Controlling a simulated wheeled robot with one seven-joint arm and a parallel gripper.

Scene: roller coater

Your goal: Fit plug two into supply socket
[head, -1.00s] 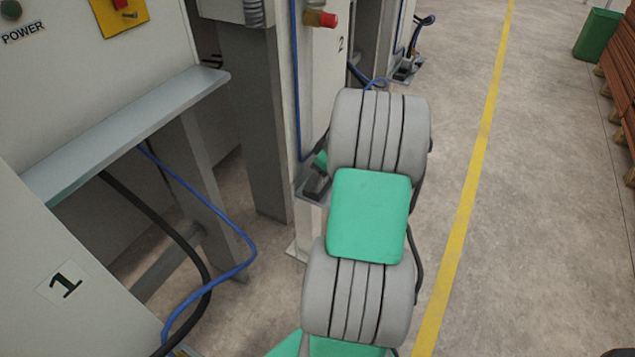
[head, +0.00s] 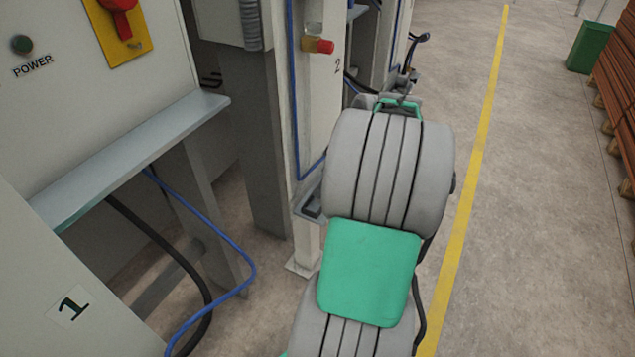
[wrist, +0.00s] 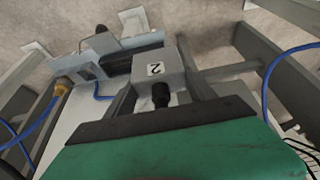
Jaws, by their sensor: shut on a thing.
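Plug two (wrist: 158,70), a grey block marked "2" with a black cable end, sits in my gripper in the wrist view. My gripper (wrist: 162,84) is shut on it, with a green body and dark edge below. In the head view my gripper (head: 398,105) shows only partly beyond my grey arm, and the plug cannot be made out. In the wrist view a grey-blue bracket (wrist: 115,62) with a dark opening lies left of the plug, apart from it. I cannot tell for certain which fitting is the supply socket.
A small grey bracket (head: 308,203) juts from the post marked 2, left of my arm. Cabinet 1 (head: 60,150) with a ledge and hanging blue cable (head: 215,215) stands left. A farther bracket (head: 405,78) has cables.

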